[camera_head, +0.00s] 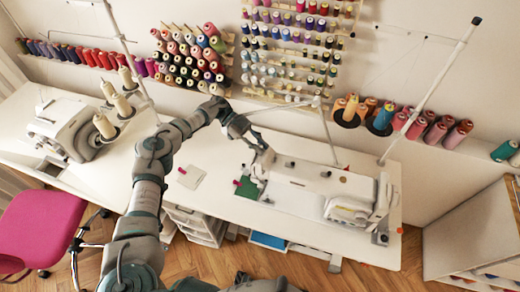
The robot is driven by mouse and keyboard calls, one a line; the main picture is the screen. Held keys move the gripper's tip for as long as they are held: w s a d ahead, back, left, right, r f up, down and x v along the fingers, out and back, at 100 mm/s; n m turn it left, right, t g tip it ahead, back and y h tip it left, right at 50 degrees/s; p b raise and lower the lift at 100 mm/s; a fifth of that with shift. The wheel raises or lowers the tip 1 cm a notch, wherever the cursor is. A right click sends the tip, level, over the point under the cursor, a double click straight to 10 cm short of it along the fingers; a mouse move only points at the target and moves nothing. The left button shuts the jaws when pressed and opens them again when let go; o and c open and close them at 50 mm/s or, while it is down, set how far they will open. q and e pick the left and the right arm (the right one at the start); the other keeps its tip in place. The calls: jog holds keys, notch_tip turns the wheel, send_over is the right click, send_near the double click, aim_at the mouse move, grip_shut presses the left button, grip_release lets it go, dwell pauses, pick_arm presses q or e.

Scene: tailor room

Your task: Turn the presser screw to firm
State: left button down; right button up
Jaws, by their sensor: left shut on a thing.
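The white sewing machine (306,184) lies on the white table in the middle of the camera_head view, with its head end at the left. My left arm reaches up from the bottom left and bends down to this head end. My left gripper (265,157) is at the top of the head end, shut on what appears to be the presser screw. The fingers hide the screw, so its turn cannot be seen. My right gripper is out of view.
A green cloth piece (246,187) lies under the head end. A pale pad (191,177) lies on the table to the left. A second machine (65,127) stands at far left. Thread racks (188,60) line the wall. A pink chair (42,232) stands at lower left.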

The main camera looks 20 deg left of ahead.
aim_at(260, 145)
pick_arm(q)
jog(key=shift+w+r, duration=0.1)
dwell(0.3)
jog(key=c, duration=1)
grip_release()
jog(key=shift+c, duration=0.2)
notch_tip(260, 145, up, 10)
jog(key=shift+w+f, duration=0.1)
jog(key=shift+f, duration=0.05)
